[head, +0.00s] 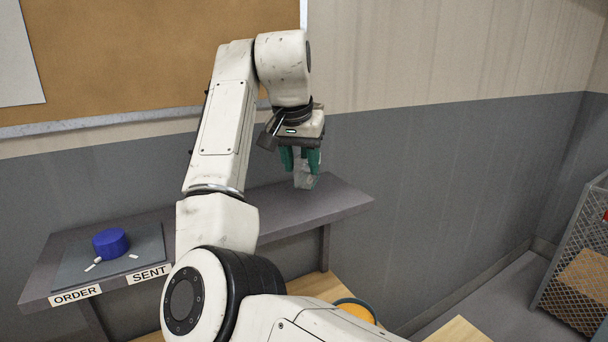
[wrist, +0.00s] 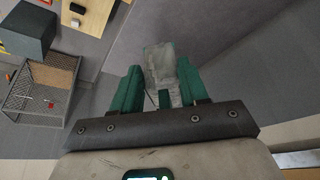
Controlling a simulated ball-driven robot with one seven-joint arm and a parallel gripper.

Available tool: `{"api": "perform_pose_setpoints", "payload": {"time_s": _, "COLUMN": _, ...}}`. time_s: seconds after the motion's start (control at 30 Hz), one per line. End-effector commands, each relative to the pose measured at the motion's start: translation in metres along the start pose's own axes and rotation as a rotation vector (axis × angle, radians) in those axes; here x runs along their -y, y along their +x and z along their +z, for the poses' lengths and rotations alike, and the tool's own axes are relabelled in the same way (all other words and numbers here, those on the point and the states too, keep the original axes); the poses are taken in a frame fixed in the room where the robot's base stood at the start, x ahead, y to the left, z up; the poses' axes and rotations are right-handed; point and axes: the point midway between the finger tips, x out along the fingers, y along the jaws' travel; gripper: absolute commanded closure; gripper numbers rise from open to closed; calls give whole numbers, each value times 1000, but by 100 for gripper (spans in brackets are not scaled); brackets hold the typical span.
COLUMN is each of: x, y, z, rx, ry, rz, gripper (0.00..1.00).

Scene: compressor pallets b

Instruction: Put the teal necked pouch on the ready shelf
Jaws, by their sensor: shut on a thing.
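My gripper (head: 300,166) is shut on a pale grey, see-through-looking pouch-like thing (head: 304,181), with a green finger on each side. In the wrist view the held thing (wrist: 158,66) sticks out past the fingertips of my gripper (wrist: 158,82). No label reading "ready" shows.
On the shelf's left part, a blue cylinder (head: 110,243) and small white pieces rest on a dark mat (head: 75,268). Labels there read ORDER (head: 76,295) and SENT (head: 149,274). The shelf's right part looks bare. A mesh cage (head: 575,262) stands far right.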

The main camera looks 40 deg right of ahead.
Motion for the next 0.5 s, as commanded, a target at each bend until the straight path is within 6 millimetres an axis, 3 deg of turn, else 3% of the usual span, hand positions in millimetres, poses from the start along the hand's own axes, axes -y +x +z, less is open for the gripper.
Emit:
{"api": "perform_pose_setpoints", "payload": {"time_s": 0.27, "x": -3, "y": 19, "z": -6, "rx": 2, "ry": 0, "rz": 1, "gripper": 86}}
{"api": "perform_pose_setpoints", "payload": {"time_s": 0.5, "x": -3, "y": 46, "z": 6, "rx": -1, "ry": 0, "rz": 0, "gripper": 86}}
